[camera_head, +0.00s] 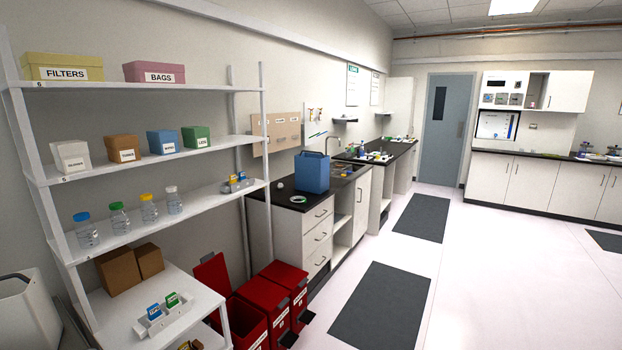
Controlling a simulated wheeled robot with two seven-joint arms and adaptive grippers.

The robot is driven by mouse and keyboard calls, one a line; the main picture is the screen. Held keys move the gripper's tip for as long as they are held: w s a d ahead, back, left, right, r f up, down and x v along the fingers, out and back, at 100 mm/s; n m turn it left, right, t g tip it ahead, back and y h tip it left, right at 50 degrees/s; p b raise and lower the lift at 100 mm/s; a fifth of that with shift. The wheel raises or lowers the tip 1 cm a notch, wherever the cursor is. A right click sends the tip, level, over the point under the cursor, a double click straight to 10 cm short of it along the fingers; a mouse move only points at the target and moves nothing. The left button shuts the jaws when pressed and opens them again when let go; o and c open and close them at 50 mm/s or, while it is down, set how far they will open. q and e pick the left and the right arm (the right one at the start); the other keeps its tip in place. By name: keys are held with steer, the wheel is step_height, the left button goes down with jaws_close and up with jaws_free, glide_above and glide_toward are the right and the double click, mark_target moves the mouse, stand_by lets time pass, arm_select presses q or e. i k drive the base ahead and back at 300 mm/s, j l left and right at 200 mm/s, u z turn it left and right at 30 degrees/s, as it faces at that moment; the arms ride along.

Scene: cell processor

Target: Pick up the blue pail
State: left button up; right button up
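A blue pail (312,173), squarish and upright, stands on the dark top of the counter (275,193) left of the middle of the head view. It stands in front of the sink area. Its inside is hidden from this angle. Neither of my grippers is in view.
A white shelf unit (150,144) with boxes and bottles stands at the left. Red bins (279,307) stand on the floor between it and the counter. A small white ring-like item (298,199) lies by the pail. The floor with dark mats (379,309) is clear at the right.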

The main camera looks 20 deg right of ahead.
mark_target(312, 170)
steer(key=i+l+z, duration=0.85)
steer(key=i, duration=0.4)
steer(key=i+l+z, duration=0.1)
steer(key=i+z, duration=0.2)
steer(key=i, duration=0.15)
steer(key=i+z, duration=0.2)
steer(key=i, duration=1.4)
steer(key=i+u, duration=0.5)
steer(key=i, duration=0.15)
steer(key=i+u, duration=0.2)
steer(key=u, duration=0.25)
steer(key=i+u, duration=0.15)
steer(key=u, duration=0.25)
steer(key=i+l+u, duration=0.1)
steer(key=u, duration=0.35)
steer(key=i+l+u, duration=0.2)
steer(key=u, duration=0.25)
steer(key=i, duration=0.05)
